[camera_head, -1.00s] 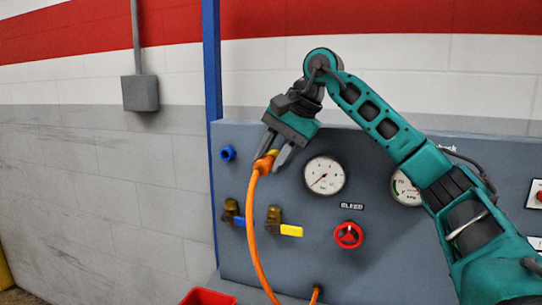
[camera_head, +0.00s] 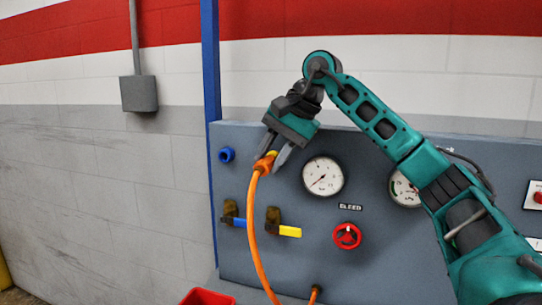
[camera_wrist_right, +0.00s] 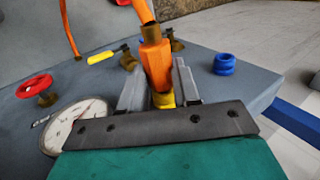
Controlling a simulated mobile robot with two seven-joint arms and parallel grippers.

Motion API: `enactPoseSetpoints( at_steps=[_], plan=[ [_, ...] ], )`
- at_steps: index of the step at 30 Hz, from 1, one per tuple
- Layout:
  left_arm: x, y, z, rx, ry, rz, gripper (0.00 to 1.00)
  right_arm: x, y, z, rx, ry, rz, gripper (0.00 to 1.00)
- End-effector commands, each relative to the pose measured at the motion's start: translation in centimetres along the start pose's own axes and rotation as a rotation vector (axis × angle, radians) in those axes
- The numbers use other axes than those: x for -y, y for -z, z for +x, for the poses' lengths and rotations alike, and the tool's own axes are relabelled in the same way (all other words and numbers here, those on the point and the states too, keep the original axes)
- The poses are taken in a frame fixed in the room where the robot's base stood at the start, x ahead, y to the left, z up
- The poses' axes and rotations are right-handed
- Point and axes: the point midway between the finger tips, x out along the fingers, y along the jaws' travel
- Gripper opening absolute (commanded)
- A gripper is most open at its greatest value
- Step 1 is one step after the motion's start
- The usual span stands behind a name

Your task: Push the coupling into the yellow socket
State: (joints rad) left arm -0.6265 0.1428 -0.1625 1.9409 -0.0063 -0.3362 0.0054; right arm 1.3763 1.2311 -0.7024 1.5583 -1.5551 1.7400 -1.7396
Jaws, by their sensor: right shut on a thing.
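The orange coupling (camera_head: 264,164) is on the end of an orange hose in front of the grey panel. My right gripper (camera_head: 274,153) is shut on it. In the right wrist view, the coupling (camera_wrist_right: 155,65) sits between the two fingers of the gripper (camera_wrist_right: 160,88). A yellow part, apparently the yellow socket (camera_wrist_right: 164,99), shows at the coupling's end. It also shows as a small yellow patch (camera_head: 272,153) in the head view. The fingers partly hide this joint, so I cannot tell how far the coupling is in. My left gripper is not in view.
A blue socket (camera_head: 227,155) is left of the coupling. A gauge (camera_head: 323,176) is close on the right, with a red bleed knob (camera_head: 347,236) below. Valves with blue (camera_head: 239,222) and yellow (camera_head: 289,231) handles flank the hose (camera_head: 256,240). A red bin (camera_head: 207,297) is at the bottom.

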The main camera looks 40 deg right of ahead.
Motion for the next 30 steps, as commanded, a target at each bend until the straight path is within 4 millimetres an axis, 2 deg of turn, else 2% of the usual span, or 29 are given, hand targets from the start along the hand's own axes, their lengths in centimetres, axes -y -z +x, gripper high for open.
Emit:
enactPoseSetpoints(
  at_steps=[9, 10, 18, 26, 30],
  plan=[
    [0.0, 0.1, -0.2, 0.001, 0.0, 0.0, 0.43, 0.0, 0.6, -0.1, -0.005, 0.003, 0.004, 0.0],
    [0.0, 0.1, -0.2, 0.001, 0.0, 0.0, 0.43, 0.0, 0.6, -0.1, -0.005, 0.003, 0.004, 0.34],
    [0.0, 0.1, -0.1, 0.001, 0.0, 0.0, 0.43, 0.0, 0.6, -0.2, -0.008, 0.005, 0.005, 0.6],
    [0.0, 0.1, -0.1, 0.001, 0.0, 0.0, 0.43, 0.0, 0.7, -0.3, -0.01, 0.007, 0.005, 0.61],
    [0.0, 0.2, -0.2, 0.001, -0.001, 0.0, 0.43, 0.1, 0.7, -1.5, -0.012, 0.012, 0.006, 0.61]
  ],
)
